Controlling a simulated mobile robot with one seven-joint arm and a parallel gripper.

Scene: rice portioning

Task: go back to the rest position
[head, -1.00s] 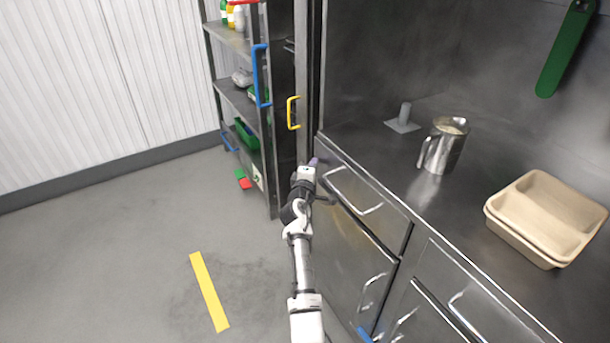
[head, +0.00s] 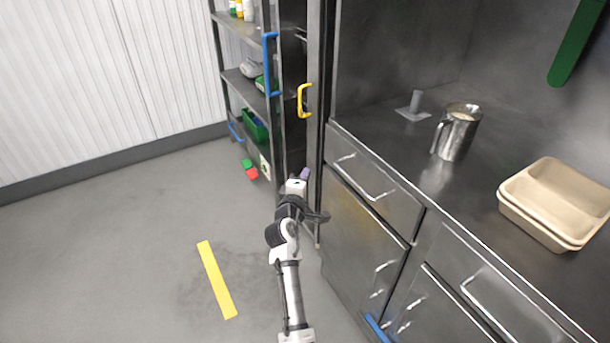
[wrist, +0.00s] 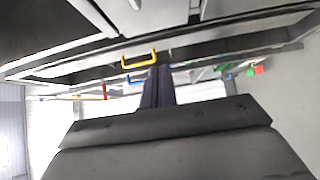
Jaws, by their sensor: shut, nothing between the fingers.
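My gripper (head: 304,174) is at the end of my arm in the head view, low in front of the steel counter's left end and beside the shelf rack. In the wrist view its dark fingers (wrist: 158,86) are together with nothing between them. A yellow handle (wrist: 139,60) shows just beyond the fingers there; in the head view the yellow handle (head: 304,100) is on the upright at the counter's left end, above my gripper. I cannot tell from these views exactly how far my gripper is from the counter front.
On the steel counter (head: 420,160) stand a metal jug (head: 458,133) with pale contents, stacked beige trays (head: 560,200) and a small grey stand (head: 414,104). A shelf rack (head: 247,80) stands at the back. The floor (head: 130,260) on the left is clear, with a yellow strip (head: 217,281).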

